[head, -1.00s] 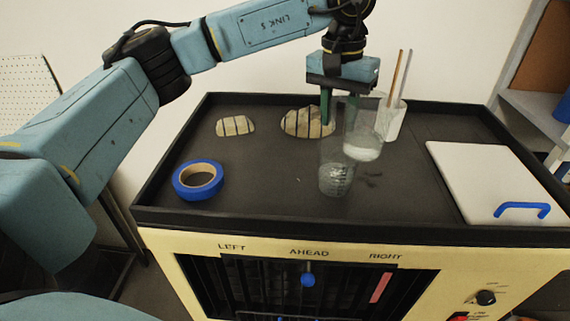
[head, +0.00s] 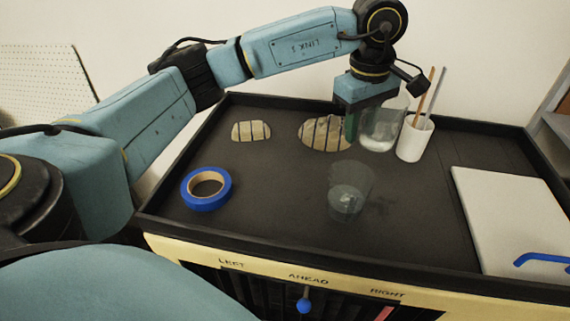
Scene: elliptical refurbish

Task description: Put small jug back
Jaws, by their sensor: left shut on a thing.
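My left gripper (head: 358,124) is shut on a small clear jug (head: 382,128) at the back of the dark tray-like top (head: 270,210). The jug is upright, with some clear contents low in it. Its upper left part is hidden behind the gripper. I cannot tell whether its base touches the surface. A second clear vessel, a tumbler (head: 347,192), stands nearer to me in the middle of the top, apart from the jug. My right gripper is not in view.
A white cup (head: 415,138) holding thin sticks stands just right of the jug. Two pale striped patches (head: 251,131) (head: 318,134) lie at the back left. Blue tape (head: 206,189) lies front left. A white board (head: 505,215) with a blue handle lies right. A raised dark rim surrounds the top.

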